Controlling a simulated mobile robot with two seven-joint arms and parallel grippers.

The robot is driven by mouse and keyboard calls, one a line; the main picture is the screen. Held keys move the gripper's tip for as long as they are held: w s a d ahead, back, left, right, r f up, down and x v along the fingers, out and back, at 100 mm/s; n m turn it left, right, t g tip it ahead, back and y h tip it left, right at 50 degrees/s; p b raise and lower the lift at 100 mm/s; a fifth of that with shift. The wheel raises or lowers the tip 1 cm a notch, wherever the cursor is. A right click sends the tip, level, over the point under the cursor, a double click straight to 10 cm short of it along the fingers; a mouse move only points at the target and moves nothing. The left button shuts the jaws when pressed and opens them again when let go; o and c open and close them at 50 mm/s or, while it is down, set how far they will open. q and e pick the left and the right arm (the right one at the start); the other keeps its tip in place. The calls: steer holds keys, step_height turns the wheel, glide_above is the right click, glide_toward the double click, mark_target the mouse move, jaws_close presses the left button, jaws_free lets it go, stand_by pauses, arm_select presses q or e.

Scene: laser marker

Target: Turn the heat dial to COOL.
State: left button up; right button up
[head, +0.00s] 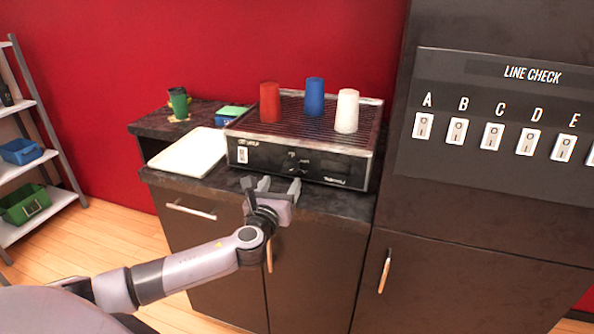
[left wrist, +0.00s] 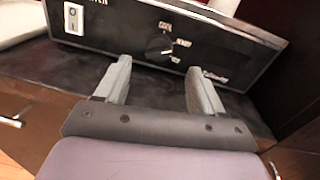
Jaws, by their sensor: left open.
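The heat dial (head: 299,167) is a small dark knob on the front panel of a black and silver machine (head: 340,171) on the counter. In the left wrist view the dial (left wrist: 158,47) shows with white labels around it, too blurred to read with certainty. My left gripper (head: 272,186) is open and empty in front of the panel, below and to the left of the dial. In the left wrist view its two fingers (left wrist: 156,85) point toward the panel, with the dial beyond and between them, not touched. My right gripper is in neither view.
Red (head: 269,102), blue (head: 314,96) and white (head: 347,111) cups stand on the machine's top grate. A white switch (head: 242,154) sits at the panel's left. A white tray (head: 188,153) lies left of the machine. A dark cabinet with lettered switches (head: 490,136) stands right.

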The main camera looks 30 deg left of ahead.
mark_target(289, 170)
arm_select(q)
steer(key=shift+x, duration=3.65)
steer(key=c, duration=1)
